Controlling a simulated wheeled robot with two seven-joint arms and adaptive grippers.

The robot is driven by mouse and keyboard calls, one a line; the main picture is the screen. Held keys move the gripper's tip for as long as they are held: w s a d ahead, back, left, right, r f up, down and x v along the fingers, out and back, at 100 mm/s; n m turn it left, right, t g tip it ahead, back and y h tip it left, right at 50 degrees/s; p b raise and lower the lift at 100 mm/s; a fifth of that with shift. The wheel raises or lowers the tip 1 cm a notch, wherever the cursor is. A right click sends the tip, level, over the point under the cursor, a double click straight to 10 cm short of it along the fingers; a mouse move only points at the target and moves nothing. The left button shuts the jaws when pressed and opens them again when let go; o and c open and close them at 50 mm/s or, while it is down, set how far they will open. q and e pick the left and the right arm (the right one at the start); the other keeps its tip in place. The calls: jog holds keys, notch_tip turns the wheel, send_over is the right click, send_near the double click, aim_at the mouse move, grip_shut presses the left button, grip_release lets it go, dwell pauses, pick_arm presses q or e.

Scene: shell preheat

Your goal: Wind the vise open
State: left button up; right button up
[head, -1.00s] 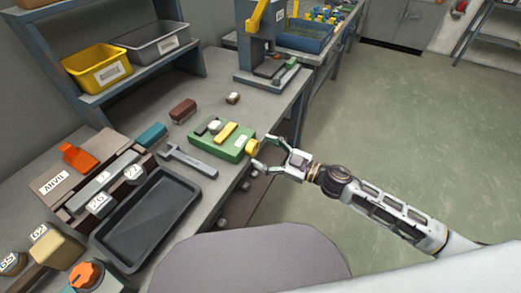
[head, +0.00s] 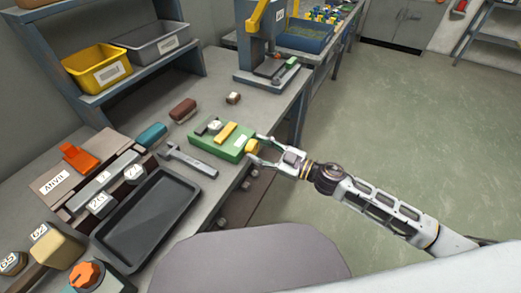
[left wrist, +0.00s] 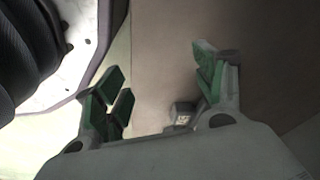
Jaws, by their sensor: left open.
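The vise is a green block (head: 222,147) near the bench's front edge, with a yellow bar and a white piece on top. Its yellow knob (head: 253,147) is on the side facing my right gripper. My right gripper (head: 255,148) has its fingers spread, one on each side of the knob. I see no clear contact between fingertips and knob. My left gripper (left wrist: 163,75) is open and empty in the left wrist view. It is outside the head view.
A wrench (head: 190,161) and a black tray (head: 148,218) lie left of the vise. Brown (head: 183,109) and teal (head: 152,135) blocks lie behind. A small labelled grey object (left wrist: 183,114) shows in the left wrist view. The floor at right is clear.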

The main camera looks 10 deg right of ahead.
pick_arm(q)
jog(key=shift+w+r, duration=0.1)
jog(key=shift+w, duration=0.05)
pick_arm(e)
jog(key=c, duration=0.4)
